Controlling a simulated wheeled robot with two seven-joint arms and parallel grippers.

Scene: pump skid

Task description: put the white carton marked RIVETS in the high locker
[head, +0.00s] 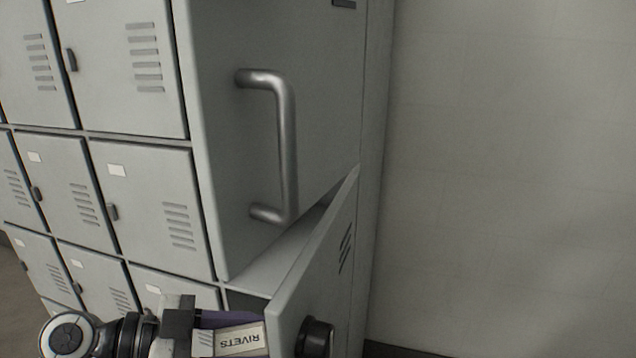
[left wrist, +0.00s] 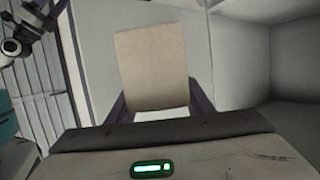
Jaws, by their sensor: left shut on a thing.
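My left gripper (head: 232,338) comes in along the bottom of the head view, shut on the white carton marked RIVETS (head: 240,340). The lettering is upside down in that view. In the left wrist view the carton (left wrist: 157,68) shows as a plain beige face between the purple fingers of the gripper (left wrist: 160,105). In the head view the carton is beside an open locker door (head: 335,245); the opening behind is mostly hidden. Grey inner walls (left wrist: 285,50) show at the right of the left wrist view. My right gripper is not seen.
The open door has vent slots and a round black knob (head: 317,336) low down. Above it, a large grey panel carries a metal bar handle (head: 287,145). Shut lockers (head: 150,200) fill the left. A bare wall (head: 510,170) stands at the right.

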